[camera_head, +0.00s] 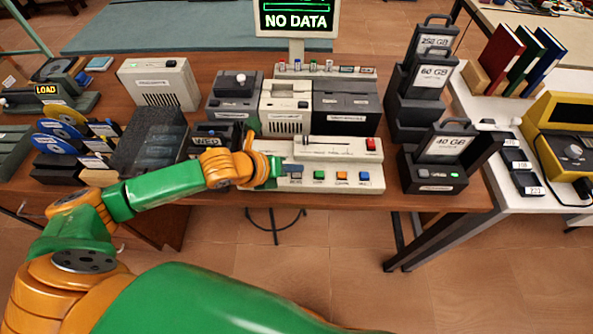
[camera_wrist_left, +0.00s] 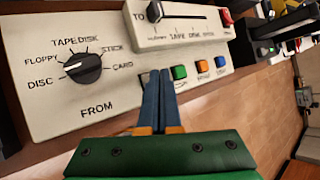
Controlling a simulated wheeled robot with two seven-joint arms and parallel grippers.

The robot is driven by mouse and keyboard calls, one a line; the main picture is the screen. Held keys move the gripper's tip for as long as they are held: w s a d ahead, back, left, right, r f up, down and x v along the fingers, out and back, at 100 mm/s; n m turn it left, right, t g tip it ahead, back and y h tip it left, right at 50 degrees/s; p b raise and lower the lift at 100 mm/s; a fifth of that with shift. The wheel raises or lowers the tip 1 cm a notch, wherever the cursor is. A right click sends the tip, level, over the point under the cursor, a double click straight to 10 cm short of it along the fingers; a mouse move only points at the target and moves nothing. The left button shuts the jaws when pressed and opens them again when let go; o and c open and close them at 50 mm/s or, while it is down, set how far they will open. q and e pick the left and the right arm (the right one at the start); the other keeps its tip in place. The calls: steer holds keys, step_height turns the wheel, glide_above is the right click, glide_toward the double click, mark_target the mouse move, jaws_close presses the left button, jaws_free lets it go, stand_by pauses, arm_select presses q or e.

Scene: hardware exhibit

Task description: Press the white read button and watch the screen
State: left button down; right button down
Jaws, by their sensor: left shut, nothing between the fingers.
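The screen (camera_head: 296,18) at the top of the head view reads NO DATA in pale letters with green graphics above. Below it, the pale console (camera_head: 330,184) carries a row of coloured buttons along its front. My left gripper (camera_head: 291,172) is over the left end of this row. In the left wrist view its two blue fingers (camera_wrist_left: 159,76) are shut together and empty. Their tips are at a pale button (camera_wrist_left: 146,77), mostly hidden behind them, left of the green button (camera_wrist_left: 180,72). I cannot tell whether they touch it. My right gripper is not in view.
The console also has a black dial (camera_wrist_left: 83,68) marked FROM, a slider (camera_wrist_left: 178,17) and a red button (camera_head: 371,144). Orange (camera_wrist_left: 202,66) and blue (camera_wrist_left: 221,61) buttons sit right of the green one. Drive boxes (camera_head: 437,160) stand to the right; discs (camera_head: 58,137) stand left.

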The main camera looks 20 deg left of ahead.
mark_target(293, 176)
arm_select(q)
steer(key=shift+f, duration=0.4)
stand_by(0.5)
steer(key=shift+r+p, duration=0.85)
steer(key=shift+p, duration=0.05)
steer(key=shift+r, duration=0.1)
step_height(293, 176, up, 5)
steer(key=p, duration=0.5)
